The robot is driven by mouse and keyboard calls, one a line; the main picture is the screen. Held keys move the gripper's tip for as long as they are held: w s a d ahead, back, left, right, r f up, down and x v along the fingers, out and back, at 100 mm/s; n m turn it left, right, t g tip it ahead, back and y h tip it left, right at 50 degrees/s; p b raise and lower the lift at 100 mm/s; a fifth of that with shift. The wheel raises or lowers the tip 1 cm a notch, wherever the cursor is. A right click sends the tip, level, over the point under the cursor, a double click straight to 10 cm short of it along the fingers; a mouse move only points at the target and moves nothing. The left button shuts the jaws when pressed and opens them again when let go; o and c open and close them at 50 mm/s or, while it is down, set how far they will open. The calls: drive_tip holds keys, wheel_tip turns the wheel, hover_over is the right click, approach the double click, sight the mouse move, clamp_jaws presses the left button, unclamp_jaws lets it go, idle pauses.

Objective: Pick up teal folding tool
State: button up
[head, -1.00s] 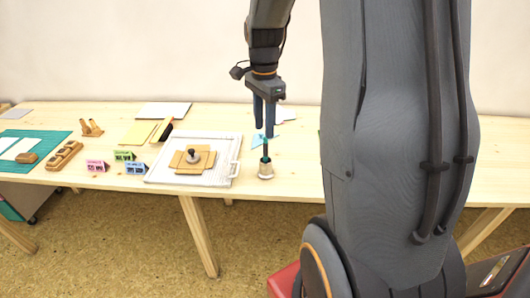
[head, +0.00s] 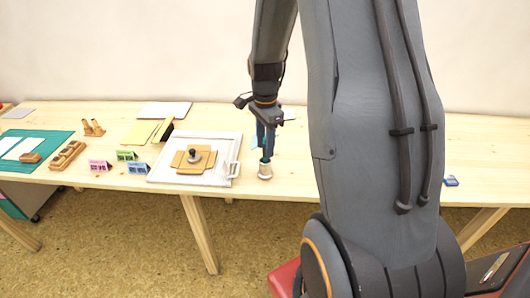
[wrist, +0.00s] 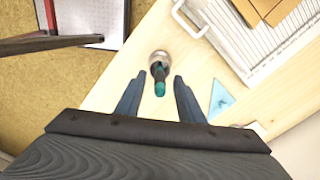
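The teal folding tool (wrist: 160,89) stands upright in a small round silver-and-wood holder (wrist: 160,58) near the table's front edge. In the head view the holder (head: 265,173) is clear, but the tool is largely hidden by my fingers. My gripper (head: 266,152) points down right above the holder. In the wrist view my gripper (wrist: 157,80) is open, one finger on each side of the tool's teal end, with visible gaps. No grip on the tool shows.
A white board trimmer (head: 229,150) with cardboard and a knobbed stamp on it is left of the holder. A light blue triangle (wrist: 221,98) lies close to my right finger in the wrist view. Small coloured cards (head: 138,168) stand farther left. A blue item (head: 451,181) lies right of my arm.

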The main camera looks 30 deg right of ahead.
drive_tip(key=shift+c, duration=0.3)
clamp_jaws()
